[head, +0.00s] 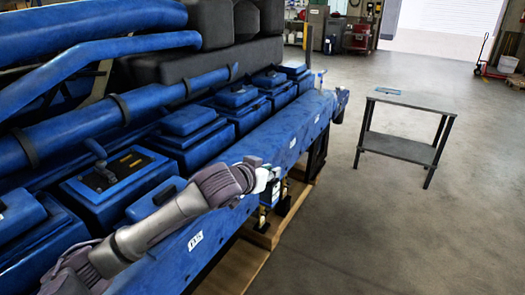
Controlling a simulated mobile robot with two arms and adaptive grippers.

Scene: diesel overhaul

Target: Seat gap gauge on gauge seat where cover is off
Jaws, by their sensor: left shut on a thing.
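My left gripper (268,179) is over the outer edge of the blue engine, right of the row of covers. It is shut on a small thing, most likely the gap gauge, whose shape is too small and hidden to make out. One blue housing (77,192) on the engine has no raised cover and shows a dark recessed top (112,172) with small yellowish marks. This open housing is left of my gripper, well apart from it. A gauge seat cannot be told apart inside it. My right gripper is not in view.
Several covered blue housings (238,97) run along the engine. Thick blue pipes (120,112) lie behind them.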

